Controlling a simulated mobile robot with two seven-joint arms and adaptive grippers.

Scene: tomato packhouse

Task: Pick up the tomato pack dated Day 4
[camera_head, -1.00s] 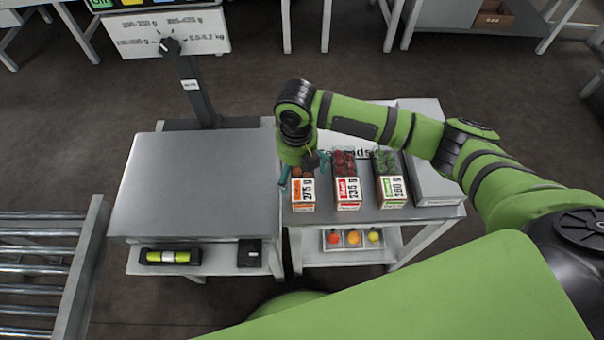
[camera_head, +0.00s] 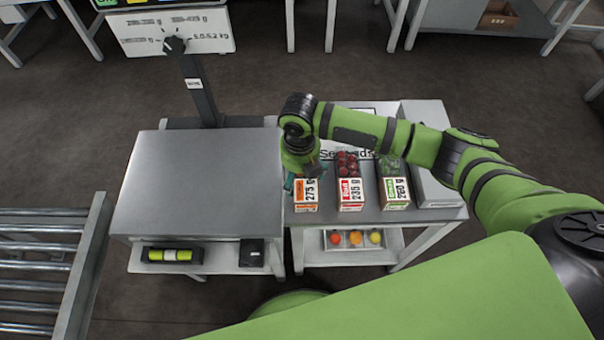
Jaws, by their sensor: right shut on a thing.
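Three tomato packs stand in a row on the right-hand table (camera_head: 375,213). The left pack (camera_head: 306,195) has an orange-marked label reading 275 g. The middle pack (camera_head: 351,193) has a red-marked label reading 235 g and red tomatoes. The right pack (camera_head: 394,193) has a green-marked label reading 260 g and green contents. I cannot read a day on any label. My right gripper (camera_head: 304,178) points down over the left pack and is shut on it. The wrist hides most of that pack's contents and part of the fingers. My left gripper is not in view.
A wide, bare metal platform (camera_head: 205,180) with a display post (camera_head: 195,90) is left of the packs. A grey box (camera_head: 429,170) stands right of them. A roller conveyor (camera_head: 45,260) is at lower left. A shelf below holds a small fruit tray (camera_head: 354,248).

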